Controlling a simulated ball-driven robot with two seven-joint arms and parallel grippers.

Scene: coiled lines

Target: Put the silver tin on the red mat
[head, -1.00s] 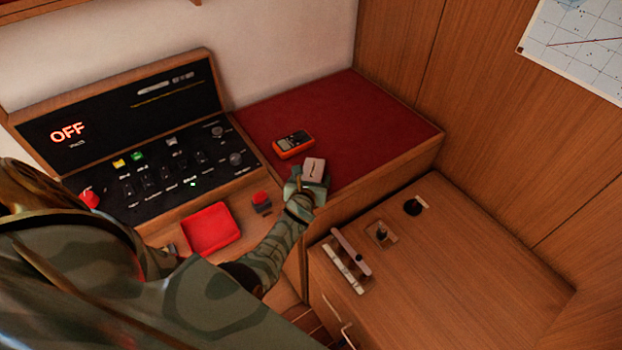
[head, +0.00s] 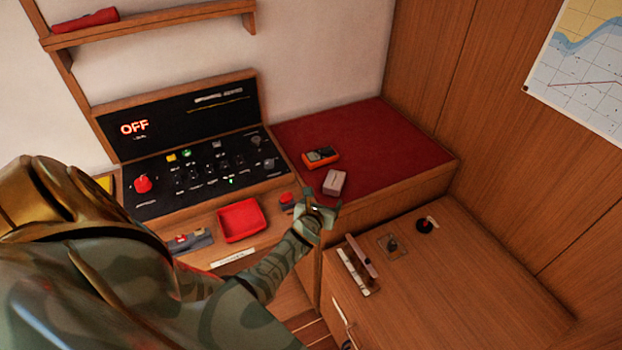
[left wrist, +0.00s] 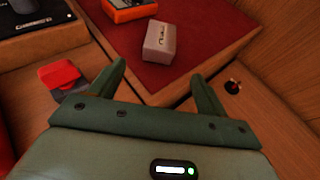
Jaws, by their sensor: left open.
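The silver tin (head: 335,183), a small pale grey box, rests on the red mat (head: 385,142) near its front edge. It also shows in the left wrist view (left wrist: 159,42), lying on the red surface beyond my fingers. My left gripper (head: 324,208) is just in front of the tin, on the near side of the mat's edge. My right gripper is not in view.
An orange handheld device (head: 321,157) lies on the mat behind the tin. The mat's back and right are clear.

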